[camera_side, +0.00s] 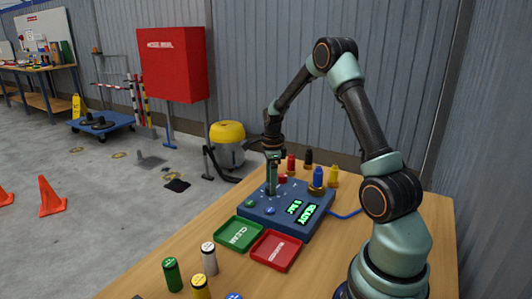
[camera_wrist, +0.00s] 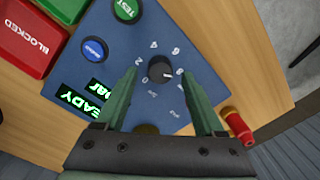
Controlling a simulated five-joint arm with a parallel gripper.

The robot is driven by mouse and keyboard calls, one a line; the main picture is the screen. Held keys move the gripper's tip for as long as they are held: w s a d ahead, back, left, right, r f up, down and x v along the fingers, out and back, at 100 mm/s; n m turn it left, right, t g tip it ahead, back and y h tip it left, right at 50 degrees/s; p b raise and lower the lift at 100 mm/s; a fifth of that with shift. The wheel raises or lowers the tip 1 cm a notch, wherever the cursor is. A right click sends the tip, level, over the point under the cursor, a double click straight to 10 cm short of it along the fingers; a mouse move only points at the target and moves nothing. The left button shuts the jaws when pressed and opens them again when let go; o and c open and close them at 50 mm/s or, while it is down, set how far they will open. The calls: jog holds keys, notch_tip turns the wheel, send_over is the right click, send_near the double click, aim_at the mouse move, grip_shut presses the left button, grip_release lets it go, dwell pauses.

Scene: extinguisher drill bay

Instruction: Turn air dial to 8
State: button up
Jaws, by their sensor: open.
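The air dial (camera_wrist: 161,70) is a round black knob on the blue control panel (camera_wrist: 205,95), ringed by small pale numbers. A white mark on the knob faces the right of the wrist picture; the number it meets is too small to read surely. My gripper (camera_wrist: 159,77) is open, its green fingers on either side of the knob, with gaps showing. In the side view my gripper (camera_side: 272,190) points down over the panel (camera_side: 285,222) and hides the dial. The panel's green display (camera_side: 305,213) reads READY above or beside a bar reading that I cannot read surely.
A green TEST button (camera_wrist: 126,9) and a blue button (camera_wrist: 94,50) are on the panel. The green CLEAN tray (camera_side: 237,234) and red BLOCKED tray (camera_side: 275,250) are in front. Several coloured cylinders stand around the panel, including a red one (camera_wrist: 238,126).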

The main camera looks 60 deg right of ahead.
notch_tip(320, 180, up, 11)
jog(key=shift+s+a+f, duration=0.15)
jog(key=shift+s+a, duration=0.05)
dwell(0.3)
jog(key=s+a+r+n+t, duration=0.1)
jog(key=a+r+n, duration=0.3)
jog(key=a+n, duration=0.3)
jog(key=s+a+r+n+t, duration=0.1)
jog(key=a+r+n+t, duration=0.1)
jog(key=a+r+n, duration=0.4)
jog(key=s+a+f+n+t, duration=0.2)
jog(key=s+a+n, duration=0.5)
jog(key=a+n, duration=0.5)
jog(key=n, duration=0.3)
jog(key=shift+s+a, duration=0.15)
jog(key=shift+a, duration=0.05)
jog(key=shift+r, duration=0.1)
